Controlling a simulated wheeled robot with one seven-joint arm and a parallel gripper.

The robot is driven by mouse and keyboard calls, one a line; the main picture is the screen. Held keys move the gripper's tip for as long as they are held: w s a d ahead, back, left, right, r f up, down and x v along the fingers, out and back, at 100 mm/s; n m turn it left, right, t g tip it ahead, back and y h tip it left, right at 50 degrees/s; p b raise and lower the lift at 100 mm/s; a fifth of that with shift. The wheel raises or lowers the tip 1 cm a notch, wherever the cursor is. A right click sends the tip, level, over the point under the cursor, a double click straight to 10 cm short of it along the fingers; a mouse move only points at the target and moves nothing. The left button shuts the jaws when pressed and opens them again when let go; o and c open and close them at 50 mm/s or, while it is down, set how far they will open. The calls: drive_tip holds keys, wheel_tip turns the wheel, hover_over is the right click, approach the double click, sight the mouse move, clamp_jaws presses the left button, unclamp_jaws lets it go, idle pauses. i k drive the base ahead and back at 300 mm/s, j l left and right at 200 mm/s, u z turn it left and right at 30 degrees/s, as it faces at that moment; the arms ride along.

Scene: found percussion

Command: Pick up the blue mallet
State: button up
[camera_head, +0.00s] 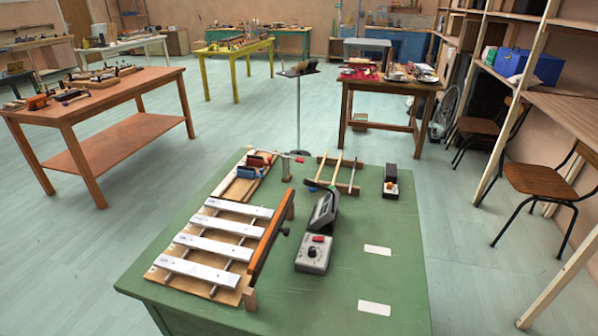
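A green table (345,280) stands in front of me. Near its far edge, pale sticks (338,170) lie on a small wooden rack (352,187). A small blue end (312,184) shows at the near left of these sticks, and it looks like the head of the blue mallet. It is too small to be sure. A dark grey device with a slanted top (324,208) stands just in front of it. My gripper is not in view.
White metal bars (215,247) on a wooden base fill the table's left, with an upright wooden board (270,240) beside them. A board with blue and red clamps (246,171) lies behind. The right side is mostly clear.

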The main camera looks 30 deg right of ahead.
sight(312, 189)
drive_tip(key=i+j+u, duration=0.9)
drive_tip(key=i+u, duration=0.45)
drive_tip(key=i+j, duration=0.15)
drive_tip(key=i, duration=0.8)
drive_tip(key=i+j, duration=0.1)
drive_tip(key=i, duration=0.8)
drive_tip(key=i+z, duration=0.4)
drive_tip(key=i, duration=0.15)
drive_tip(key=i+z, duration=0.4)
drive_tip(key=i, duration=0.2)
drive_tip(key=i+j+z, duration=0.4)
drive_tip(key=i+l+z, duration=0.2)
drive_tip(key=z, duration=0.2)
drive_tip(key=i+z, duration=0.65)
drive_tip(key=z, duration=0.15)
drive_tip(key=i+z, duration=0.4)
drive_tip(key=i+j+z, duration=0.15)
drive_tip(key=z, duration=0.25)
drive_tip(key=i+l+z, duration=0.15)
drive_tip(key=i+z, duration=0.6)
drive_tip(key=z, duration=0.15)
drive_tip(key=i+l, duration=0.4)
drive_tip(key=i+l+z, duration=0.1)
drive_tip(key=i+l, duration=0.25)
drive_tip(key=i, duration=0.2)
drive_tip(key=k+l, duration=0.1)
drive_tip(key=l, duration=0.15)
